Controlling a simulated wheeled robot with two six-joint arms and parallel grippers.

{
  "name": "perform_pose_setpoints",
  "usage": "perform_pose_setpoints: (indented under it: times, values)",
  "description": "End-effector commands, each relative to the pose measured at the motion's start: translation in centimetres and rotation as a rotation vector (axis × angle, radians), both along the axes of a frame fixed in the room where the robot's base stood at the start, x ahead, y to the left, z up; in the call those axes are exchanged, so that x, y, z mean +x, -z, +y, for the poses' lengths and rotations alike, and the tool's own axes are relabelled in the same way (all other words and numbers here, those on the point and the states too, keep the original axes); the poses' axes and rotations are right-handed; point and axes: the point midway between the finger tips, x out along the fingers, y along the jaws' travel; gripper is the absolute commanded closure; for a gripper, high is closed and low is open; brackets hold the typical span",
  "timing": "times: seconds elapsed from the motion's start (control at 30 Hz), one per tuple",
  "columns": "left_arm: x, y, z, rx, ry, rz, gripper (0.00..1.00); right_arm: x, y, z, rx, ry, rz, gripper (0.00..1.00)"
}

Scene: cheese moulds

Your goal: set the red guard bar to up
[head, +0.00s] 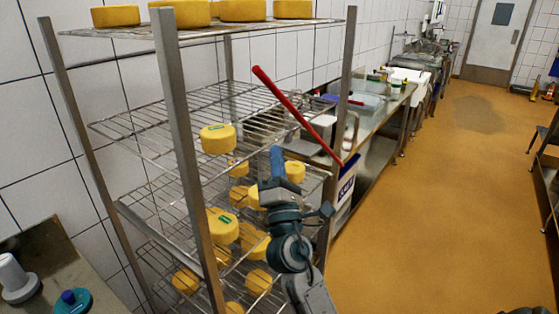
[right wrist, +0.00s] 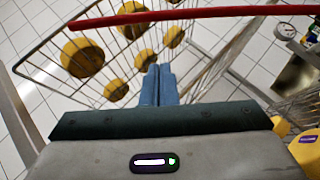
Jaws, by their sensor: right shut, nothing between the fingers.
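The red guard bar (head: 298,117) slants across the front of the wire cheese rack (head: 349,60) in the head view. Its upper end is at the left and its lower end is by the rack's right post. In the right wrist view the bar (right wrist: 200,14) crosses the top of the picture. My right gripper (head: 276,150) is shut and empty, its blue fingers pointing up, below and left of the bar's lower part. In the right wrist view the fingertips (right wrist: 158,68) show a gap to the bar. My left gripper is out of view.
Yellow cheeses (head: 217,138) lie on several rack shelves, some close behind my right gripper. A steel counter (head: 385,125) with trays stands behind the rack at the right. The orange floor (head: 450,200) to the right is mostly clear.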

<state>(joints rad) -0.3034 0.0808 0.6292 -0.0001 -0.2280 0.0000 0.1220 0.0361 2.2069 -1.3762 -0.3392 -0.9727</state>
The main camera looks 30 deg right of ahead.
Motion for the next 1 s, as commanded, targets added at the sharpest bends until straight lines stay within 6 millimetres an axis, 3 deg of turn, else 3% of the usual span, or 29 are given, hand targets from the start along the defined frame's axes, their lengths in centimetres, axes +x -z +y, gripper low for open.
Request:
perform_pose_setpoints:
  times: [0.03, 0.23, 0.53, 1.0]
  values:
    - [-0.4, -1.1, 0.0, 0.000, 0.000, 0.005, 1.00, 0.9, -1.4, -0.4, -0.002, 0.000, -0.002, 1.00]
    - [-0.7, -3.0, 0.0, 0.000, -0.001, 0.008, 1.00, 4.0, -3.9, -1.7, 0.000, -0.001, 0.001, 1.00]
    - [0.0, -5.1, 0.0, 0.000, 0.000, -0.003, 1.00, 4.1, -5.9, -4.1, 0.001, -0.001, 0.001, 1.00]
    - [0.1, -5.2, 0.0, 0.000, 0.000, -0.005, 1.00, 4.1, -6.0, -4.4, 0.003, -0.002, 0.001, 1.00]
